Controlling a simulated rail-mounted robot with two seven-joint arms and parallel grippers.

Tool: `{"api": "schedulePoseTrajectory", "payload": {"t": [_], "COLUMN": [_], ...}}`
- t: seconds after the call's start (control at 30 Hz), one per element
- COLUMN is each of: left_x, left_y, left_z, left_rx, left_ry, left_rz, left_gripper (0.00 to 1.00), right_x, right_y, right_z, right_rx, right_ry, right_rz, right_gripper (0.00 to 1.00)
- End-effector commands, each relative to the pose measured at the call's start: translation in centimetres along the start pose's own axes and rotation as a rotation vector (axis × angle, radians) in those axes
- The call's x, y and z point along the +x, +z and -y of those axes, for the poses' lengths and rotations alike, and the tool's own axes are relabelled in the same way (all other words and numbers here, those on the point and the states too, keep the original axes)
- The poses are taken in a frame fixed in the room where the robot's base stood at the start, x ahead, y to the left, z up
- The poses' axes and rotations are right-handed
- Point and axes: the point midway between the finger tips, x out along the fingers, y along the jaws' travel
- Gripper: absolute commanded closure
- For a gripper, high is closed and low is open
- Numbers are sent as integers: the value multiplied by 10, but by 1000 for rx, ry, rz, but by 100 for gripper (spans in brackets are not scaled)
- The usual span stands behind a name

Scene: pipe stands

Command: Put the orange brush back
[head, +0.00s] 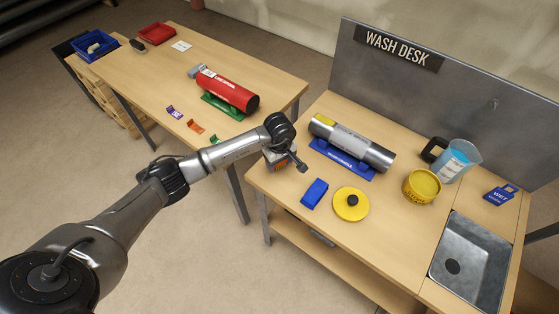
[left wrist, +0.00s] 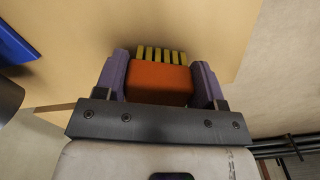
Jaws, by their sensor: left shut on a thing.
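My left gripper (head: 281,161) is over the front left edge of the wash desk (head: 285,217). In the left wrist view my left gripper (left wrist: 161,85) has its two purple fingers shut on the sides of the orange brush (left wrist: 160,80). The brush's yellow bristles point away from the gripper, towards the light wooden top. In the head view the brush is mostly hidden by the wrist, with only a little orange showing. I cannot tell whether the bristles touch the wood. My right gripper is not in view.
A silver pipe (head: 350,142) lies on a blue stand (head: 342,160). A red pipe (head: 228,92) lies on the other table.

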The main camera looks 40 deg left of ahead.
Motion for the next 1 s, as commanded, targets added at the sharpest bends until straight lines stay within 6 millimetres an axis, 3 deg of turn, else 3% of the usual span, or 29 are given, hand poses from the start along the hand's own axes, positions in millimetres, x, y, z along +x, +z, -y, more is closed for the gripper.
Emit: {"api": "schedulePoseTrajectory", "payload": {"t": [0.23, 0.27, 0.5, 0.8, 1.0], "left_x": [4, 4, 3, 0, -22], "left_y": [0, 0, 0, 0, -1], "left_z": [0, 0, 0, 0, -1], "left_rx": [-1, -1, -1, 0, 1], "left_ry": [0, 0, 0, 0, 4], "left_rz": [0, 0, 0, 1, -2], "left_gripper": [73, 36, 13, 11, 11], "right_x": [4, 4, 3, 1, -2], "right_y": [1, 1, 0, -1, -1], "right_z": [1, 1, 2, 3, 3], "right_rx": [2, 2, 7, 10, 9], "right_ry": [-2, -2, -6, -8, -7], "right_rz": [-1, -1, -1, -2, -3], "right_gripper": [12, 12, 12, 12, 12]}}
